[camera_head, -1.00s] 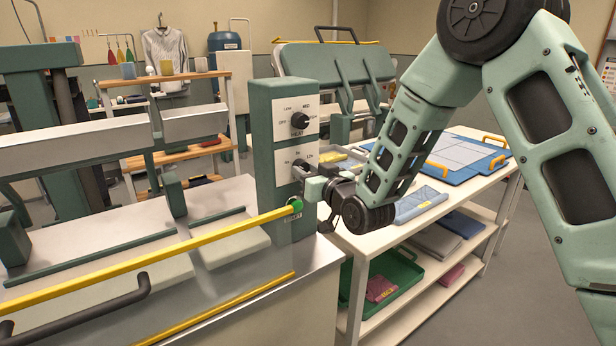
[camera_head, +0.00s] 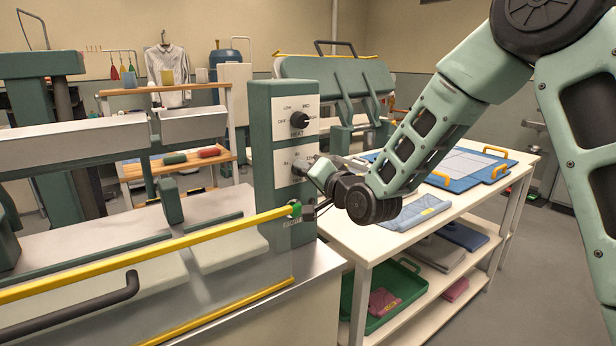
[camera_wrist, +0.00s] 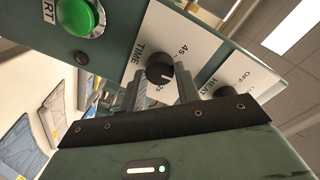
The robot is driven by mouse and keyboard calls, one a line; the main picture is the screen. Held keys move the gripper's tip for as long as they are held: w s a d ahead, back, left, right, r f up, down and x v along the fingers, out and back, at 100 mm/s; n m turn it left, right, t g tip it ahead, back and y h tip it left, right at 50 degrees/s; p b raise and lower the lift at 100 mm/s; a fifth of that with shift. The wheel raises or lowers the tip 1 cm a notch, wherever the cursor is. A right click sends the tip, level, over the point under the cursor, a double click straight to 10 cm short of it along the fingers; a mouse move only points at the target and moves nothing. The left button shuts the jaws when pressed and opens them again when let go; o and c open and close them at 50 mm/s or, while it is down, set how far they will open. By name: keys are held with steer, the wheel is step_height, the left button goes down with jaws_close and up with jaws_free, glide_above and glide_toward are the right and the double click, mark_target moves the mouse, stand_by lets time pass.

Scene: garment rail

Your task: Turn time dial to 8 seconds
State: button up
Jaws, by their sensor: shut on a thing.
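The time dial (camera_wrist: 160,68) is a round black knob with a light pointer line, on a white plate marked TIME in the wrist view. My gripper (camera_wrist: 161,82) has one finger on each side of the dial and is shut on it. The pointer faces the gripper side of the plate. One mark reads 4S; the mark near the pointer is partly hidden, so I cannot tell the exact setting.
The black heat dial (camera_head: 299,120) is above the time dial. A green start button (camera_wrist: 80,16) is on the same panel. A yellow bar (camera_head: 150,250) runs along the press front. A white table (camera_head: 390,235) with folded cloth stands at right.

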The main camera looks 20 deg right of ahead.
steer(key=shift+m, duration=0.5)
steer(key=o, duration=1)
steer(key=shift+c, duration=0.2)
steer(key=shift+s+d, duration=0.1)
steer(key=b+v, duration=1.2)
steer(key=v, duration=0.5)
steer(key=shift+s, duration=0.1)
